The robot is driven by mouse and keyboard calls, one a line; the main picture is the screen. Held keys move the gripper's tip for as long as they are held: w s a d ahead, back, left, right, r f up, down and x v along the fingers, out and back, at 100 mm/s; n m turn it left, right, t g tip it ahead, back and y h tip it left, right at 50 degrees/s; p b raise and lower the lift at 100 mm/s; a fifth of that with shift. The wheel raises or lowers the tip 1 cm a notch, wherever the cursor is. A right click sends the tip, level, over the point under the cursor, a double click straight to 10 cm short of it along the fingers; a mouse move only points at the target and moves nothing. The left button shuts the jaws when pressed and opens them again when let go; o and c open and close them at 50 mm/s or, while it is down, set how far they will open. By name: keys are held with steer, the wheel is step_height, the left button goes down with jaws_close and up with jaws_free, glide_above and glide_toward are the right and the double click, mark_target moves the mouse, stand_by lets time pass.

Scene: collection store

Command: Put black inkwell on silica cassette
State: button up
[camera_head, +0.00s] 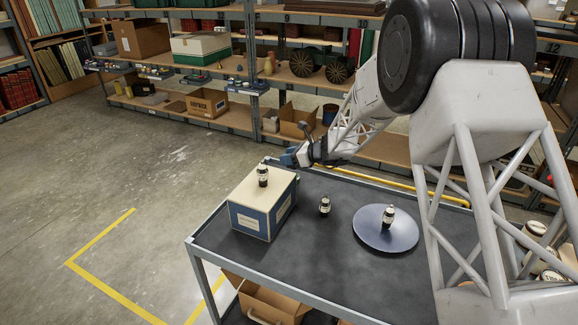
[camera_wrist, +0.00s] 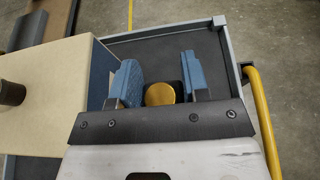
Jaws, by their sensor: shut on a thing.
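My gripper (camera_head: 291,157) is at the far edge of the cart, just behind the cream-and-blue box (camera_head: 248,221). In the wrist view its blue fingers (camera_wrist: 162,88) are shut on a dark thing with a round gold top, which I take to be the black inkwell (camera_wrist: 160,94). I cannot make the inkwell out in the head view, nor tell its height above the cart. The box, likely the silica cassette, is also at the left of the wrist view (camera_wrist: 50,75). A small dark labelled bottle (camera_head: 263,177) stands upright on its top.
The dark cart top (camera_head: 300,255) also carries a small labelled bottle (camera_head: 325,206) and a round blue-grey disc (camera_head: 370,237) with another bottle (camera_head: 388,217) on it. A yellow rail (camera_head: 400,186) runs along the far side. Loaded shelves stand behind.

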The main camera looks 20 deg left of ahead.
steer(key=shift+f, duration=0.1)
steer(key=shift+f, duration=1.75)
steer(key=shift+f, duration=0.1)
steer(key=o, duration=1.1)
steer(key=shift+d+r, duration=0.25)
steer(key=shift+d, duration=0.1)
steer(key=v, duration=1.1)
steer(key=shift+d, duration=0.1)
steer(key=shift+d+r, duration=0.1)
